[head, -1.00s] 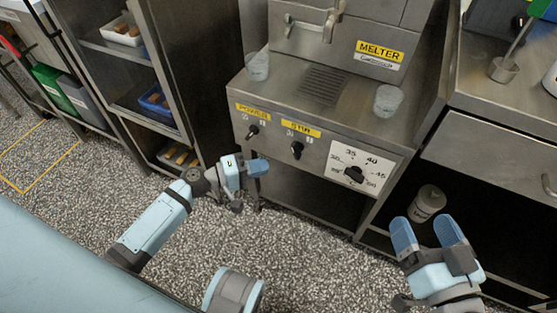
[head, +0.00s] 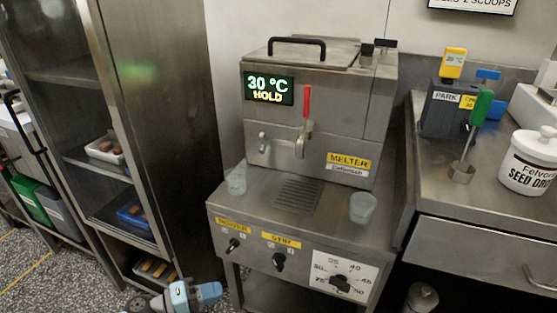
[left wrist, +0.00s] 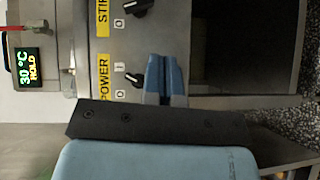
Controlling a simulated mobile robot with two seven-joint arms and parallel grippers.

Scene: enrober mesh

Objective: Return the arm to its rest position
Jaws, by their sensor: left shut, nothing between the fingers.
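My left gripper (head: 208,292) is at the bottom edge of the head view, in front of and below the melter's (head: 362,95) control panel. In the left wrist view its two blue fingers (left wrist: 166,76) lie together with nothing between them. They are beside the power switch (left wrist: 133,80); I cannot tell if they touch the panel. The melter's display (head: 268,88) reads 30 °C HOLD. The power knob (head: 233,245), stir knob (head: 279,261) and dial (head: 340,283) are on its front. My right gripper is out of view.
A clear cup (head: 236,180) and another cup (head: 362,207) stand on the melter's ledge. A steel shelf rack (head: 165,130) is on the left. A counter on the right holds a white seed jar (head: 530,165) and a green-handled scoop (head: 481,107).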

